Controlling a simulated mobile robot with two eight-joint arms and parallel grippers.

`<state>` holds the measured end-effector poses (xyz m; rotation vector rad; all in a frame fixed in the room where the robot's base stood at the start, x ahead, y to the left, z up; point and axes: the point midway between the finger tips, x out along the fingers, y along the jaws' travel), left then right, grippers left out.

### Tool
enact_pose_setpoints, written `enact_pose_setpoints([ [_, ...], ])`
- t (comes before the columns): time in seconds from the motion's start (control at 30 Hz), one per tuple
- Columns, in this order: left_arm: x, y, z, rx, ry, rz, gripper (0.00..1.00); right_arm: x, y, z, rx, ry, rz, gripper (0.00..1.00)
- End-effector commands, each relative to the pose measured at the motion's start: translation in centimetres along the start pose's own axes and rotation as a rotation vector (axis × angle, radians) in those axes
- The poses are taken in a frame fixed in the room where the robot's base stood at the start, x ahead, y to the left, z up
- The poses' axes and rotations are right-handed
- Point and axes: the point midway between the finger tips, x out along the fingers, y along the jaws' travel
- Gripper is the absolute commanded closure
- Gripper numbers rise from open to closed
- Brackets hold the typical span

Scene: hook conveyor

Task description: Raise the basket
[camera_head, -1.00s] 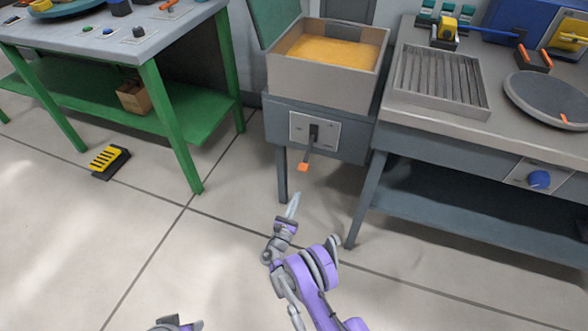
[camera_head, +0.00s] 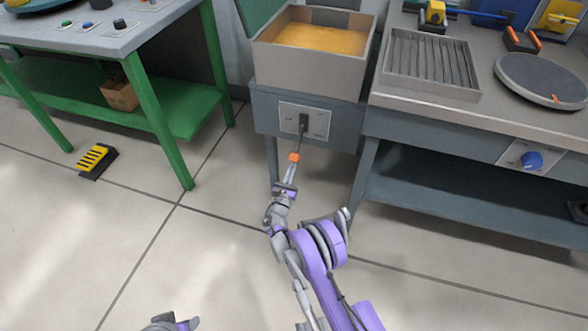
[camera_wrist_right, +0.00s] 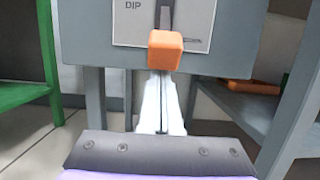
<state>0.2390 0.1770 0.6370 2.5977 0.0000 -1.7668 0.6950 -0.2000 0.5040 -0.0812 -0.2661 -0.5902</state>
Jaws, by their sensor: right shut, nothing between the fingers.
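The grey fryer (camera_head: 310,68) holds yellow-orange oil (camera_head: 320,39). I cannot make out a basket in it. A lever on its front plate (camera_head: 318,122) points down and outward and ends in an orange grip (camera_head: 294,157). The plate reads "DIP" in the right wrist view, where the orange grip (camera_wrist_right: 165,52) is large. My right gripper (camera_head: 289,174) is shut and empty, its fingertips just below the grip; I cannot tell whether they touch it. The closed fingers show in the wrist view (camera_wrist_right: 161,88). My left gripper (camera_head: 172,322) shows only partly at the bottom edge.
A table with a grill tray (camera_head: 432,68) and a round plate (camera_head: 540,80) stands right of the fryer. A green-legged table (camera_head: 150,110) stands at left. A yellow-black pedal (camera_head: 96,160) lies on the floor. The floor before the fryer is clear.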

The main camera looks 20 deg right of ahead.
Motion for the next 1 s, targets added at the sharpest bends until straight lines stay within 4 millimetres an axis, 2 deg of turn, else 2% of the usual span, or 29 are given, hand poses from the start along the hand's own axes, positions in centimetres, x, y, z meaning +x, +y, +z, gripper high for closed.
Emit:
enact_pose_setpoints([
  [0.47,0.0,0.0,0.0,0.0,0.0,0.0,0.5,-0.2,0.0,0.3,0.0,0.006,0.0,1.0],
  [1.0,-0.9,0.0,-0.2,0.0,-0.001,0.0,0.5,-0.7,0.1,1.8,0.0,0.17,0.001,1.0],
])
